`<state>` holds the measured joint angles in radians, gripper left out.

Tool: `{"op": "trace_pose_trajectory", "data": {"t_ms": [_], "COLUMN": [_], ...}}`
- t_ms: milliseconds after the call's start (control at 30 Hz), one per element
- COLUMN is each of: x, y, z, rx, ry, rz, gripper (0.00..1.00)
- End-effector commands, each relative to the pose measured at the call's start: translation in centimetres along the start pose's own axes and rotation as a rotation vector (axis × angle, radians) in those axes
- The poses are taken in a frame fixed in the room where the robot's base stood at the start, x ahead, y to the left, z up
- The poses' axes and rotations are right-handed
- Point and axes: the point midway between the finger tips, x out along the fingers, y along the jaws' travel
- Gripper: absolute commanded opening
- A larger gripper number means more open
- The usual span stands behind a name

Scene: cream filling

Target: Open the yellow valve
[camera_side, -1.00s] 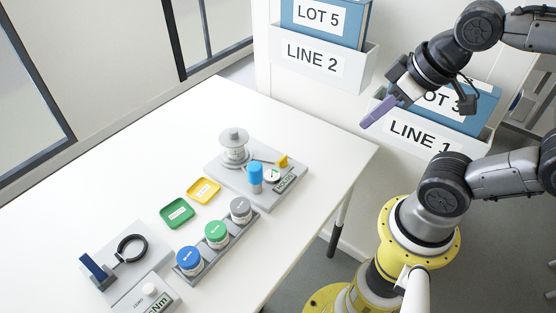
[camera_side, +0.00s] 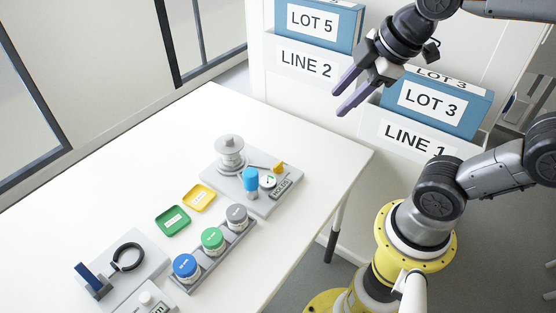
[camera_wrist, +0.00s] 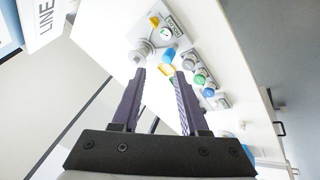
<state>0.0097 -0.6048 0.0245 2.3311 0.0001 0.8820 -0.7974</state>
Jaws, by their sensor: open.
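The yellow valve (camera_side: 278,167) is a small yellow handle on the grey filling station (camera_side: 262,205) at the table's far right. It also shows in the wrist view (camera_wrist: 154,21), near the top. Beside it are a blue-capped part (camera_side: 250,180), a round gauge (camera_side: 268,181) and a clear vessel with a grey lid (camera_side: 229,152). My gripper (camera_side: 339,103) is open and empty, with purple fingers. It is in the air, up and to the right of the valve in the side view, well apart from it. Both fingers (camera_wrist: 158,72) show in the wrist view.
A rack (camera_side: 215,255) holds blue, green and grey-lidded jars. A green tray (camera_side: 172,221) and a yellow tray (camera_side: 199,197) lie beside it. A black ring stand (camera_side: 128,256) is at the front left. Blue binders (camera_side: 437,102) in wall holders are behind my gripper.

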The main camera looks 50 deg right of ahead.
Motion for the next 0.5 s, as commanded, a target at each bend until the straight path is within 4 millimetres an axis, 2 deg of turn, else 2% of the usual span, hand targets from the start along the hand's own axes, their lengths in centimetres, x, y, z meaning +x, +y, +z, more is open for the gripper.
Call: {"op": "trace_pose_trajectory", "data": {"t_ms": [100,267,500], "x": [2.1,6.2,14.5], "y": [2.8,5.9,9.0], "z": [-2.2,-4.2,-5.2], "rx": [-0.251,-0.532,-0.784], "ry": [-0.042,-0.086,-0.131], "rz": [-0.045,-0.129,-0.292], "gripper": [0.44,0.44,0.44]}}
